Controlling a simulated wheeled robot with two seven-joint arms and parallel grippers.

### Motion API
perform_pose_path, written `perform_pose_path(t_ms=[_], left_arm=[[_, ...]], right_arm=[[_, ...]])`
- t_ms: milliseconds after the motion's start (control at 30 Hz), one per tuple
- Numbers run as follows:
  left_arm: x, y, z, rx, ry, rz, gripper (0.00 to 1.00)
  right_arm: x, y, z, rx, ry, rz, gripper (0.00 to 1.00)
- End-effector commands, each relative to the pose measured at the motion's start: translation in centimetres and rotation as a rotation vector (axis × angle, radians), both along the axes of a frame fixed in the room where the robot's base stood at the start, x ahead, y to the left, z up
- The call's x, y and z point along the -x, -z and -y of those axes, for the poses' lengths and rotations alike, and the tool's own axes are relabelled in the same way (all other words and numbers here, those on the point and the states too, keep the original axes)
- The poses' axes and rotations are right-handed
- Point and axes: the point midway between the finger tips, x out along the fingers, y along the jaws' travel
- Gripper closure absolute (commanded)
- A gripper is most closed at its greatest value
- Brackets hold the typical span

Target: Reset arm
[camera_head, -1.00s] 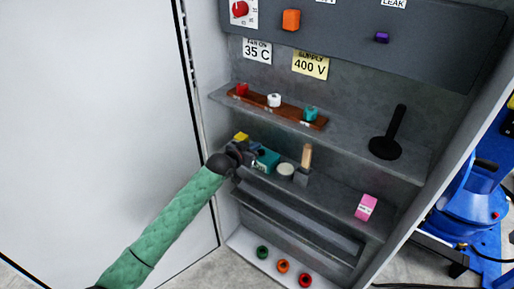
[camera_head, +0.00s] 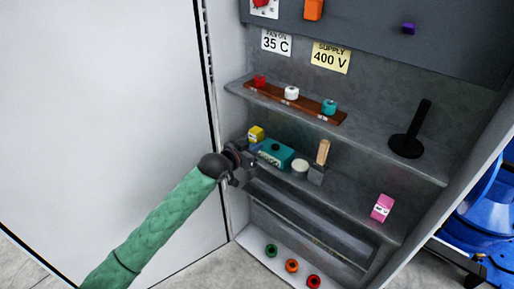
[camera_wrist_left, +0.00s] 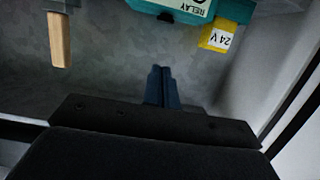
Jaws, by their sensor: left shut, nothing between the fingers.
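My left arm, in a green sleeve, comes in from the lower left in the head view. Its gripper (camera_head: 240,168) is at the left end of the middle cabinet shelf, in front of a teal relay box (camera_head: 275,155) and a yellow block (camera_head: 256,133). In the left wrist view the fingers (camera_wrist_left: 161,86) are together and empty. The relay box (camera_wrist_left: 178,8) and the yellow block marked 24 V (camera_wrist_left: 219,38) are beyond the fingertips, apart from them. My right gripper is not in view.
The middle shelf also holds a white round piece (camera_head: 300,166), a wooden-handled tool (camera_head: 322,153) and a pink block (camera_head: 382,208). The upper shelf has a brown rack (camera_head: 310,109) and a black stand (camera_head: 407,145). A large white panel (camera_head: 95,110) stands at left.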

Motion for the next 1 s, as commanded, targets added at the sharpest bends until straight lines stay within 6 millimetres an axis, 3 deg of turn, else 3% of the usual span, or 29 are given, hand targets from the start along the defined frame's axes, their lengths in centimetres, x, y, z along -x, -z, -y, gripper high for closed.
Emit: perform_pose_path(t_ms=[667, 767, 933, 1000], left_arm=[[0.0, 0.6, -0.2, -0.047, -0.002, -0.007, 1.00], [-1.0, 2.9, -1.8, -0.152, -0.039, -0.026, 1.00], [-4.2, 6.1, -6.7, -0.292, -0.150, -0.066, 1.00], [-4.7, 8.4, -8.3, -0.331, -0.193, -0.102, 1.00]], right_arm=[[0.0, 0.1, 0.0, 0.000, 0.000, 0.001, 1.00], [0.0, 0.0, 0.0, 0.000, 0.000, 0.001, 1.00], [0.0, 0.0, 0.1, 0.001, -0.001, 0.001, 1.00], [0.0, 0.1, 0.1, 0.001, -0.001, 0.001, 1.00]])
